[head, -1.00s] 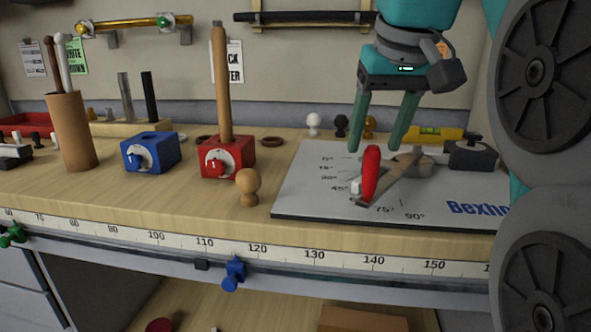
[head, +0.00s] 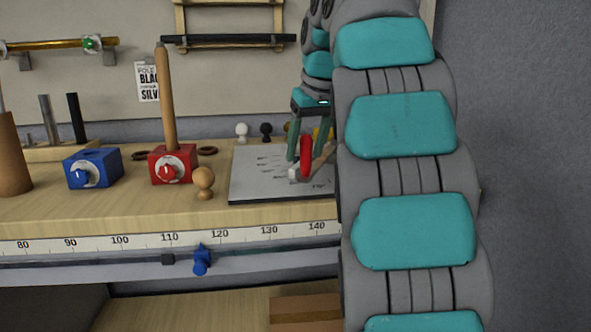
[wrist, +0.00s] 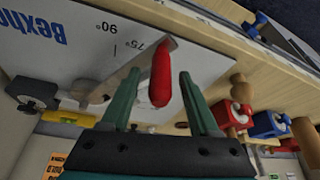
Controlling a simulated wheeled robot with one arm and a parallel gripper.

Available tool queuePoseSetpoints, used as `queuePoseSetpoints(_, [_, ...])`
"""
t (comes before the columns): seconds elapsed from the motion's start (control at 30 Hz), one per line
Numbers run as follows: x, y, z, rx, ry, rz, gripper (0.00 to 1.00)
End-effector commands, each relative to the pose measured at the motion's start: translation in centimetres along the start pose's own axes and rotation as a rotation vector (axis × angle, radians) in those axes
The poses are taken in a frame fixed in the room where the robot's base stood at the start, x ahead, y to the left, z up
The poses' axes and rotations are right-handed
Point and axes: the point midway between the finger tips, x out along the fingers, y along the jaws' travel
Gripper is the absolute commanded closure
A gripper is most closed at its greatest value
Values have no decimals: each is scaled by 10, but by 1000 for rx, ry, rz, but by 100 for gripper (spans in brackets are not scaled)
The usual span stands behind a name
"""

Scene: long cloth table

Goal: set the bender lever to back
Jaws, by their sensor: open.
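The bender is a grey plate (head: 262,187) with angle marks, lying on the bench. Its lever is a metal bar (wrist: 130,72) with an upright red handle (head: 306,156). In the wrist view the bar's end lies near the 75° mark and the red handle (wrist: 161,76) stands between my two green fingers. My gripper (head: 312,152) is open around the handle, pointing down; I see a gap on both sides of the handle in the wrist view (wrist: 163,88). My arm hides the right part of the bender in the head view.
A wooden knob figure (head: 204,183), a red block (head: 173,165) with a tall wooden rod and a blue block (head: 92,168) stand left of the plate. Small white (head: 241,131) and black (head: 266,131) knobs stand behind it. A yellow level (wrist: 68,118) lies near the bender's pivot.

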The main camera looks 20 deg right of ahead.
Motion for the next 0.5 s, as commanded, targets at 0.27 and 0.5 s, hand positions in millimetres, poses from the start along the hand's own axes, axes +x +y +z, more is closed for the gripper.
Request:
queuePoseSetpoints(0.27, [27,10,-1,1,2,0,38])
queuePoseSetpoints(0.5, [28,10,-2,1,2,0,38])
